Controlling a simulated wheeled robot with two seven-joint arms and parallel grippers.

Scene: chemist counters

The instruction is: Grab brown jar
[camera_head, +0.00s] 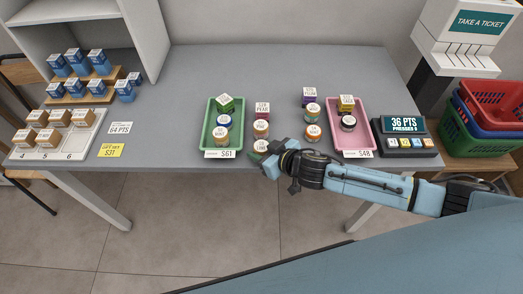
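Several small labelled jars stand on the grey counter, and I cannot tell for certain which is the brown one. An amber-brown jar (261,130) stands between the trays, with another white-lidded item labelled LIME (260,146) just in front of it. An orange jar (313,133) stands to the right. My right gripper (263,157) reaches in from the right and is at the counter's front edge, close to the LIME item. Its fingers are too small and overlapped to show whether they are open or shut, or whether they touch it. My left gripper is out of view.
A green tray (208,142) holds a green box and jars. A pink tray (358,138) holds a yellow box and a dark jar. Racks (97,128) of boxes stand at left. The counter's back is clear.

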